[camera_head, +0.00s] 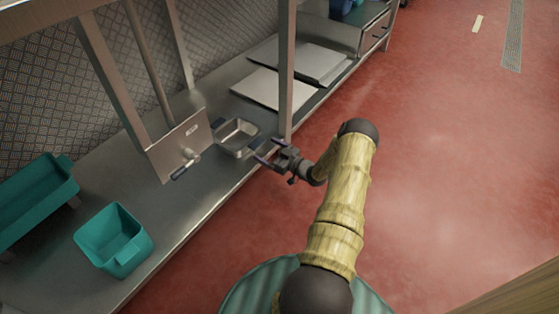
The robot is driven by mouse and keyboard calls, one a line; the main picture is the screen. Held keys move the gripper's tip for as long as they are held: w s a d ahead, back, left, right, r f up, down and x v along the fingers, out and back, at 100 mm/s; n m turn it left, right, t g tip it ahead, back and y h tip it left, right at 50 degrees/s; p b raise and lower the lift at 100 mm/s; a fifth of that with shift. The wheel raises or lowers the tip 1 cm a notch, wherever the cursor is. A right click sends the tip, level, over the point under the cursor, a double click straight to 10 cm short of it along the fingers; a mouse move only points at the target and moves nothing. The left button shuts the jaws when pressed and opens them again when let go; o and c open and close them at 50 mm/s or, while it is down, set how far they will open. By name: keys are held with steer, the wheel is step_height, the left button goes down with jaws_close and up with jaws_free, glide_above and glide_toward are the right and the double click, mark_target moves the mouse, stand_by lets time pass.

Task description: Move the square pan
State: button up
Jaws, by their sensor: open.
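The square pan (239,136) is a small metal pan with a raised rim. It sits on the steel shelf, left of an upright post, in the middle of the head view. My gripper (267,152) is open at the shelf's front edge, just right of and below the pan in the picture. Its fingers point left toward the pan's near right corner. I see nothing between them. Whether a fingertip touches the pan cannot be told from this view.
A steel post (286,70) rises close behind my gripper. Teal bins (113,240) stand on the shelf at left. Flat white boards (270,88) lie beyond the pan. Red floor is clear at right.

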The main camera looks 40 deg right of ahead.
mark_target(260, 145)
steer(key=shift+b+x, duration=0.85)
steer(key=shift+x, duration=1.4)
steer(key=shift+c, duration=0.4)
